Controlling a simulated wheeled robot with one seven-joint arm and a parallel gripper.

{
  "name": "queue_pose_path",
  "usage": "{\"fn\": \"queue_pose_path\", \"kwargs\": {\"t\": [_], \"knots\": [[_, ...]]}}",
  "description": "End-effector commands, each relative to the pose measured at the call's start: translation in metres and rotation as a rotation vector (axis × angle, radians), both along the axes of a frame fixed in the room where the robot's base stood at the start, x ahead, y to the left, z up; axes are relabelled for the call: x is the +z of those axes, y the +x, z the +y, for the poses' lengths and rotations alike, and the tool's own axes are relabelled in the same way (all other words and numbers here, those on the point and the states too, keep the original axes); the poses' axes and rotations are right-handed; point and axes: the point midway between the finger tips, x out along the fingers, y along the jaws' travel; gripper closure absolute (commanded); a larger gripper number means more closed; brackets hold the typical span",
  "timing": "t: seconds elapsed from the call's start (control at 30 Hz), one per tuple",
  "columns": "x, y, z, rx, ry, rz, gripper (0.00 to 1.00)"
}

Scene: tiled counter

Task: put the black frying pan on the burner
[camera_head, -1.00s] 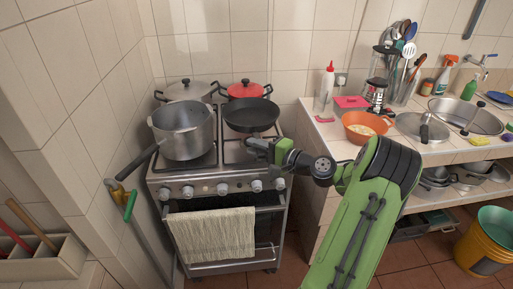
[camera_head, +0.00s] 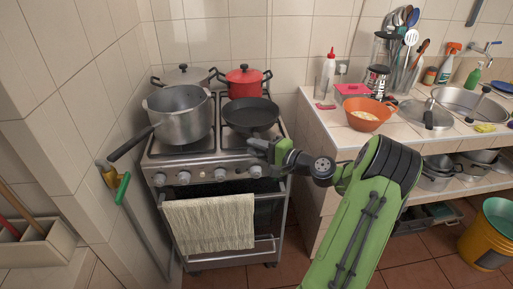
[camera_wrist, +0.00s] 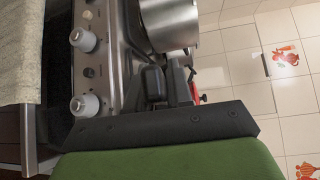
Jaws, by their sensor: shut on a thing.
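The black frying pan (camera_head: 250,113) is over the right side of the stove (camera_head: 206,168), in front of the red pot. Its underside hides the burner beneath it, and I cannot tell whether it touches the grate. My gripper (camera_head: 259,146) is at the stove's front right edge, shut on the pan's handle, which is mostly hidden by the jaws. In the wrist view the dark jaws (camera_wrist: 160,84) show close to the stove front and knobs; the pan is hard to make out there.
A grey pot (camera_head: 182,122) stands on the front left burner, its handle sticking out left. A red lidded pot (camera_head: 245,80) and a grey lidded pot (camera_head: 186,76) stand behind. A towel (camera_head: 209,223) hangs on the oven door. A counter with an orange bowl (camera_head: 367,115) is at right.

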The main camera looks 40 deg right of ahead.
Motion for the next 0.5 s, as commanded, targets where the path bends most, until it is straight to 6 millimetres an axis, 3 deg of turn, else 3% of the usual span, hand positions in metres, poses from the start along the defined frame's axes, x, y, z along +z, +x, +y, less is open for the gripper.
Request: {"fn": "queue_pose_path", "kwargs": {"t": [0.5], "knots": [[-0.0074, 0.0003, 0.0002, 0.001, -0.002, -0.005, 1.00]]}}
